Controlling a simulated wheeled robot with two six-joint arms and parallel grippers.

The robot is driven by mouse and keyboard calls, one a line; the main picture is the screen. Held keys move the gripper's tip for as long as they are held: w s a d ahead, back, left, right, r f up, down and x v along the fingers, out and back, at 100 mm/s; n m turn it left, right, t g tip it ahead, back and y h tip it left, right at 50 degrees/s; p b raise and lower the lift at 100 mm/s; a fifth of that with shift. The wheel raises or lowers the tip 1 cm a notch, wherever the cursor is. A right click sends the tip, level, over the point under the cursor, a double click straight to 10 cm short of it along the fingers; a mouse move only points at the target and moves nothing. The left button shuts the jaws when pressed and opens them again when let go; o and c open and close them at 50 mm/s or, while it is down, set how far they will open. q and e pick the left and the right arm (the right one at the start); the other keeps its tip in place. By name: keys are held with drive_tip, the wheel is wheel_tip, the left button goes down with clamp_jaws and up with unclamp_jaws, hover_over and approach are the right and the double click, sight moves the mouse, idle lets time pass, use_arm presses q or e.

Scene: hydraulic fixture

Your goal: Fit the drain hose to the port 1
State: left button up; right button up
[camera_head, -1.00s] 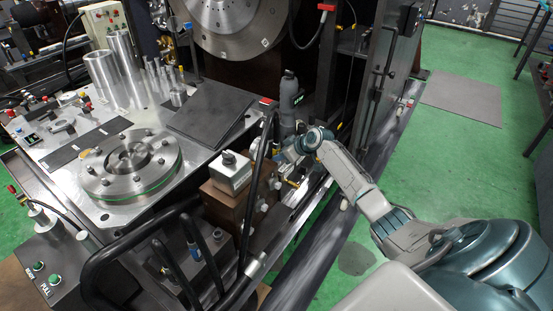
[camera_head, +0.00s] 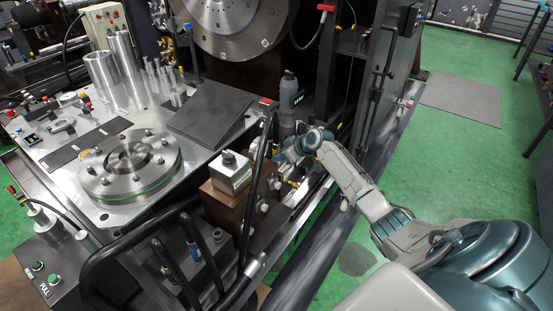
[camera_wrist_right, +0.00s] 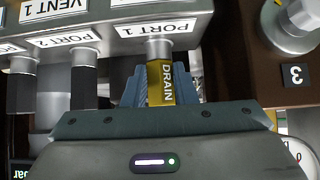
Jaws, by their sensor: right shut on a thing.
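The drain hose end (camera_wrist_right: 160,84), a gold fitting with a black DRAIN label, is held between the fingers of my right gripper (camera_wrist_right: 157,92) in the right wrist view. Its tip meets the metal stub of port 1 (camera_wrist_right: 158,46), under the PORT 1 label; how deep it is seated cannot be told. In the head view my right gripper (camera_head: 280,152) is at the side of the fixture, small and partly hidden by my wrist. My left gripper is not in view.
Black fittings sit on port 2 (camera_wrist_right: 84,80) and on the neighbouring port to its left. A brown block with a round metal knob (camera_wrist_right: 296,28) stands at the right. In the head view a grey bottle (camera_head: 288,95) stands behind my gripper.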

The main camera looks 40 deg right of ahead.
drive_tip(key=shift+s+a+f, duration=0.1)
drive_tip(key=shift+s+f, duration=0.15)
drive_tip(key=shift+f, duration=0.3)
drive_tip(key=o, duration=0.8)
drive_tip(key=shift+o, duration=1.2)
drive_tip(key=shift+f, duration=0.15)
drive_tip(key=shift+w+f, duration=0.1)
drive_tip(key=shift+w, duration=0.15)
drive_tip(key=shift+r, duration=0.4)
drive_tip(key=v, duration=1)
drive_tip(key=shift+s, duration=0.2)
